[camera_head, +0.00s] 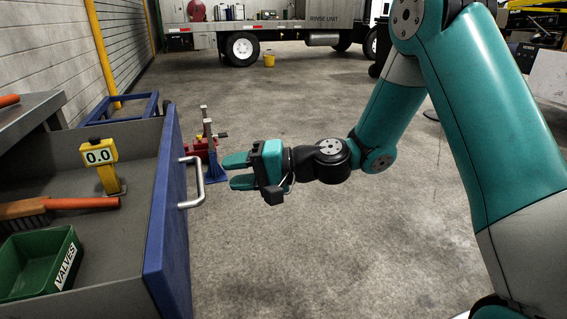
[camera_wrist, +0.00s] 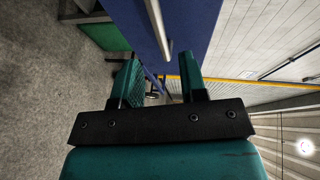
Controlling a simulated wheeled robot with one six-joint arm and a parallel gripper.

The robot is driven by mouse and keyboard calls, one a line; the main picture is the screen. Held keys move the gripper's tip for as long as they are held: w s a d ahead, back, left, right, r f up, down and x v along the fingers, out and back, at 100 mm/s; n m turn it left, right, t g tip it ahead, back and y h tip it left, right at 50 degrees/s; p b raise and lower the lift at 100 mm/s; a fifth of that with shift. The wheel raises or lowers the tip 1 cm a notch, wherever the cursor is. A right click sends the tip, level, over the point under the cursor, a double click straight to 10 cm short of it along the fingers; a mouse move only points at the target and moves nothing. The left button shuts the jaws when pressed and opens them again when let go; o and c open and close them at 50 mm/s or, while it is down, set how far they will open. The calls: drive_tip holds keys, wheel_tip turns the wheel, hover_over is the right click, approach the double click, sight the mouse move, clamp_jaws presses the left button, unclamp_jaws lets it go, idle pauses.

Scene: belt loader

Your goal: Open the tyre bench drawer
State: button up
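The tyre bench drawer stands pulled out at the left in the head view, its inside showing from above. Its blue front (camera_head: 168,220) carries a silver bar handle (camera_head: 198,182). My gripper (camera_head: 236,171) is open and empty, just right of the handle, fingers pointing left toward it. There looks to be a gap between the fingertips and the handle. In the wrist view the two teal fingers (camera_wrist: 160,72) are apart, with the handle (camera_wrist: 157,28) and blue front (camera_wrist: 122,12) beyond them.
The drawer holds a green valves bin (camera_head: 40,262), a brush (camera_head: 60,205) and a yellow gauge (camera_head: 101,160). A grey bench top (camera_head: 40,112) is at far left. A red and blue stand (camera_head: 210,150) is behind the gripper. Open floor (camera_head: 300,260) lies right of the drawer.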

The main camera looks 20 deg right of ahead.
drive_tip(key=p+v, duration=0.1)
drive_tip(key=v, duration=0.8)
drive_tip(key=shift+d, duration=0.2)
drive_tip(key=shift+s, duration=0.1)
drive_tip(key=s+a+r+n+g+h, duration=0.2)
drive_tip(key=s+a+n+g+h, duration=0.35)
drive_tip(key=s, duration=0.55)
drive_tip(key=s+d+r+n+g+h, duration=0.2)
drive_tip(key=s+n+h, duration=0.35)
drive_tip(key=s, duration=0.55)
wheel_tip(320, 180, up, 31)
drive_tip(key=p, duration=3.1)
drive_tip(key=shift+w+a+y, duration=0.3)
drive_tip(key=shift+w+y, duration=0.05)
drive_tip(key=shift+y, duration=0.05)
drive_tip(key=shift+f+t, duration=0.1)
drive_tip(key=shift+t, duration=0.15)
